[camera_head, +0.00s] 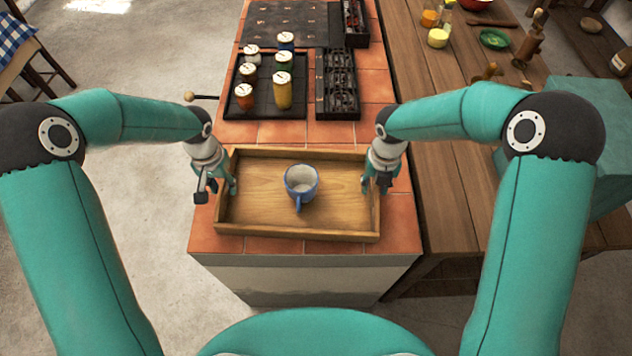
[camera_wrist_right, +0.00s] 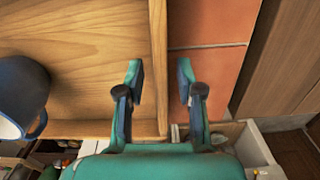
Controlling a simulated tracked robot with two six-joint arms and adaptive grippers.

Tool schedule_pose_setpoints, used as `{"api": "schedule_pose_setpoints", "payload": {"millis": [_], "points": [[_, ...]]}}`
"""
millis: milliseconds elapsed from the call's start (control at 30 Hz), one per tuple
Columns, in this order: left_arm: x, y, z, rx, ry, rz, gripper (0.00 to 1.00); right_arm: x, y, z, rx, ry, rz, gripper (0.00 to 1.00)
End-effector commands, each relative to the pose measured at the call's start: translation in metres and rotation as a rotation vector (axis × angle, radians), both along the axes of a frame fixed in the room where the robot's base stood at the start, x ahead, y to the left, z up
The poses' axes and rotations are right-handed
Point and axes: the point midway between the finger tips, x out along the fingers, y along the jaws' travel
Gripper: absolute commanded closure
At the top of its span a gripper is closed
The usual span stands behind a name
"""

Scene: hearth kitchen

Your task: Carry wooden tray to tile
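The wooden tray (camera_head: 255,222) sits flat near the front end of the terracotta-tiled counter. A blue mug with a pale inside (camera_head: 301,184) stands in it, a little right of the middle. My left gripper (camera_head: 223,188) is at the tray's left wall, its fingers apart, seemingly one on either side. My right gripper (camera_head: 375,186) is at the right wall. In the right wrist view its open fingers (camera_wrist_right: 161,78) straddle the tray's right wall (camera_wrist_right: 158,40), with gaps showing on both sides. The mug (camera_wrist_right: 22,95) also shows there at the left edge.
Behind the tray is bare tile (camera_head: 285,131). Beyond it stand a black tray (camera_head: 262,109) with several lidded jars and a dark compartment box (camera_head: 338,85). A dark board (camera_head: 285,22) lies further back. A wooden table (camera_head: 450,130) adjoins the counter on the right.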

Motion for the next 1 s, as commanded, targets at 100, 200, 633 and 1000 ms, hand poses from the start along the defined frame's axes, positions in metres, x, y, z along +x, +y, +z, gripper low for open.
{"api": "schedule_pose_setpoints", "payload": {"millis": [100, 200, 633, 1000], "points": [[0.000, 0.000, 0.000, 0.000, 0.000, 0.001, 0.64, 0.000, 0.001, 0.000, 0.000, 0.000, 0.000, 0.64], [0.000, 0.001, 0.000, 0.000, 0.000, 0.001, 0.64, 0.000, 0.001, 0.000, 0.000, 0.000, 0.000, 0.64], [0.001, 0.001, 0.024, 0.001, -0.005, 0.000, 0.64, 0.000, 0.001, 0.000, 0.000, 0.000, 0.000, 0.64], [0.001, 0.001, 0.095, 0.000, -0.004, 0.000, 0.64, 0.000, 0.001, 0.000, 0.000, 0.000, 0.000, 0.64]]}}
